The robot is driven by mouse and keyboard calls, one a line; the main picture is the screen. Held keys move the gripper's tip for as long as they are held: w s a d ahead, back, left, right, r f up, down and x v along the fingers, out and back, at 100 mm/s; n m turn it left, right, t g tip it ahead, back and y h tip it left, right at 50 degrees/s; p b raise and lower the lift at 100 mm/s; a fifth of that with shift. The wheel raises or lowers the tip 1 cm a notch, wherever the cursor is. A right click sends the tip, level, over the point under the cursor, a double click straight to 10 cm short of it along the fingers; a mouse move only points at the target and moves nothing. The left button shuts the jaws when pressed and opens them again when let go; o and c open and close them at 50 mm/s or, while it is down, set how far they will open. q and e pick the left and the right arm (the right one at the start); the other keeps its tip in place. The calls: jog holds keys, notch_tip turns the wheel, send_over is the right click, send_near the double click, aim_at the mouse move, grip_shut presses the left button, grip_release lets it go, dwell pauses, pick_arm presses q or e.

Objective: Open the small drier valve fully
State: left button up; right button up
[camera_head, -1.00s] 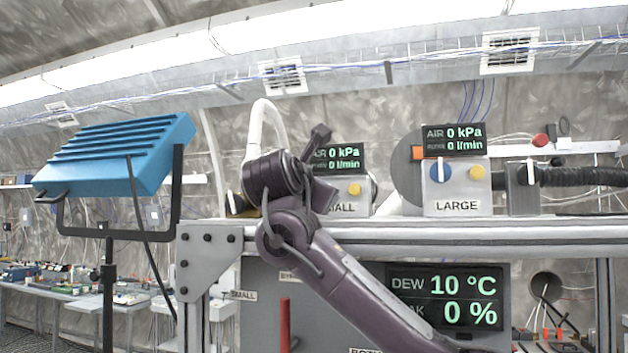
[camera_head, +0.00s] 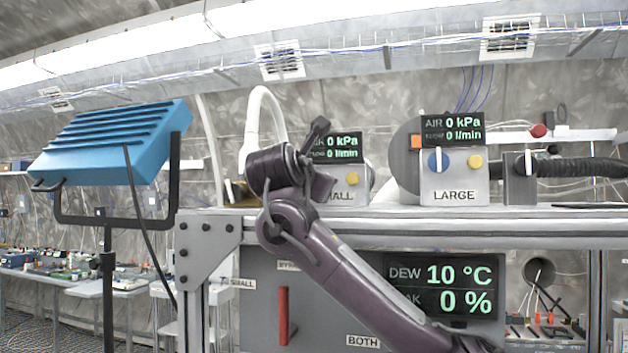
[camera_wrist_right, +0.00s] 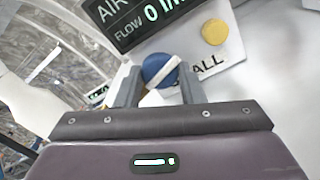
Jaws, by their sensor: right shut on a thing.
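The grey small drier box (camera_head: 341,186) stands on the shelf, partly behind my right arm in the head view. Its valve knob (camera_wrist_right: 162,69), blue with a white bar, shows in the right wrist view. The bar lies slanted there, roughly along the line of the box's lettering. My right gripper (camera_wrist_right: 160,80) is shut on the knob, one finger on each side. In the head view my right wrist hides the knob and fingertips. The small display (camera_head: 335,148) reads 0 kPa and 0 l/min. My left gripper is not in view.
The large box (camera_head: 452,180) has a blue knob with an upright white bar. A yellow button (camera_wrist_right: 214,32) sits close to the gripped knob. A blue lamp (camera_head: 112,143) stands left. Below the shelf are a red lever (camera_head: 284,315) and a dew display (camera_head: 441,287).

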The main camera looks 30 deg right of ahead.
jog(key=shift+n+b, duration=0.3)
jog(key=shift+n, duration=0.9)
jog(key=n, duration=0.2)
jog(key=shift+n, duration=0.3)
jog(key=n+p, duration=0.2)
jog(key=n, duration=0.1)
jog(key=shift+d+r+n, duration=0.1)
jog(key=shift+r+n, duration=0.1)
jog(key=shift+n, duration=0.1)
jog(key=shift+s+n+p, duration=0.1)
jog(key=shift+n+p, duration=1.05)
jog(key=shift+n, duration=1.05)
jog(key=shift+f, duration=0.1)
jog(key=o, duration=1)
